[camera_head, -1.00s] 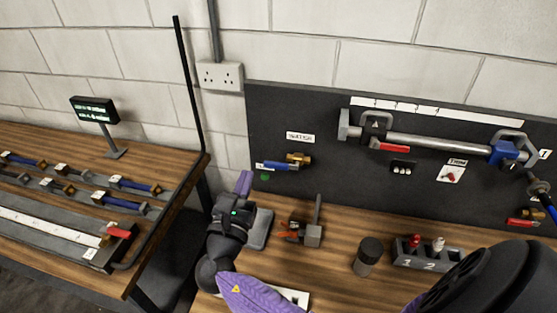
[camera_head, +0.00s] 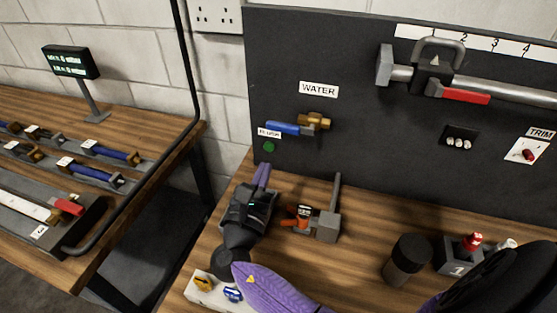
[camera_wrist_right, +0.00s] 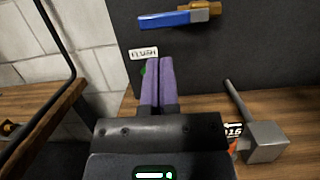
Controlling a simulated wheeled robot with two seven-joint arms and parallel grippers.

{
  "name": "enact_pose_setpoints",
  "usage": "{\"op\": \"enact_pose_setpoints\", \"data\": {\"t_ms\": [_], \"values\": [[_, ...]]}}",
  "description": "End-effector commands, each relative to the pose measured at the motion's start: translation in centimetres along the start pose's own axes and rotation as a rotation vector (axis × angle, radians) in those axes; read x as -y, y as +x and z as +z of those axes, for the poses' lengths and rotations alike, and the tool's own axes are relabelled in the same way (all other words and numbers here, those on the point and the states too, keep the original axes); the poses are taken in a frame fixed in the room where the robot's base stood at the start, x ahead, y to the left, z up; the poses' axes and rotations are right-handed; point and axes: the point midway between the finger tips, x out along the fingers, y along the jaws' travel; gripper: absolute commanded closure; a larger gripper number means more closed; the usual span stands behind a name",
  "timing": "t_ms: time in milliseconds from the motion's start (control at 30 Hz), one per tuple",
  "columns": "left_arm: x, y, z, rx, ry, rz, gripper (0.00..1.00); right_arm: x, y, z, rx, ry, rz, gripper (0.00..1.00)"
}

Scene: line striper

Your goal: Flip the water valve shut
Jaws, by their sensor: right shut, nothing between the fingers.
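The water valve is on the dark panel under a WATER label (camera_head: 318,89). It has a brass body (camera_head: 315,120) and a blue lever (camera_head: 284,128) that lies about level, pointing left. In the right wrist view the blue lever (camera_wrist_right: 172,19) and the brass body (camera_wrist_right: 207,10) show at the top. My right gripper (camera_head: 263,168) is shut and empty, with its purple fingers together, below the lever's left end and apart from it in the picture. The fingertips (camera_wrist_right: 158,62) point up toward the panel. My left gripper is not in view.
A FLUSH label (camera_head: 269,133) and a green spot (camera_head: 269,147) sit just below the lever. A grey block with an upright rod (camera_head: 328,225) stands right of my gripper. A dark cylinder (camera_head: 407,260) stands further right. A second bench (camera_head: 70,135) is at left.

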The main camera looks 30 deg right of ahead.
Motion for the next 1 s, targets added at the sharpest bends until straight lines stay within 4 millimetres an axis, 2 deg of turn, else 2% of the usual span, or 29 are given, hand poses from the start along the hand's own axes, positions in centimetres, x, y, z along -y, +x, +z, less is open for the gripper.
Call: {"op": "enact_pose_setpoints", "data": {"t_ms": [33, 100, 567, 667, 1000], "values": [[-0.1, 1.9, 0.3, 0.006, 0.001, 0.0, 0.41, 0.0, -0.5, -2.1, -0.003, -0.004, 0.001, 1.0], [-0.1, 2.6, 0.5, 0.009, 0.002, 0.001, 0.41, 0.0, -0.7, -2.8, -0.004, -0.005, 0.001, 1.0], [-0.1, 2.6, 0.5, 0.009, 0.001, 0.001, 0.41, 0.0, -0.4, -2.8, -0.003, -0.005, 0.001, 1.0], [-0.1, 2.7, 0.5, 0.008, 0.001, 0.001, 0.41, 0.0, 0.8, -2.8, -0.002, -0.005, 0.0, 1.0], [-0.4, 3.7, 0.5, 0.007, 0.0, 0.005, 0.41, 0.0, 7.3, -3.0, -0.003, -0.006, 0.001, 1.0]]}}
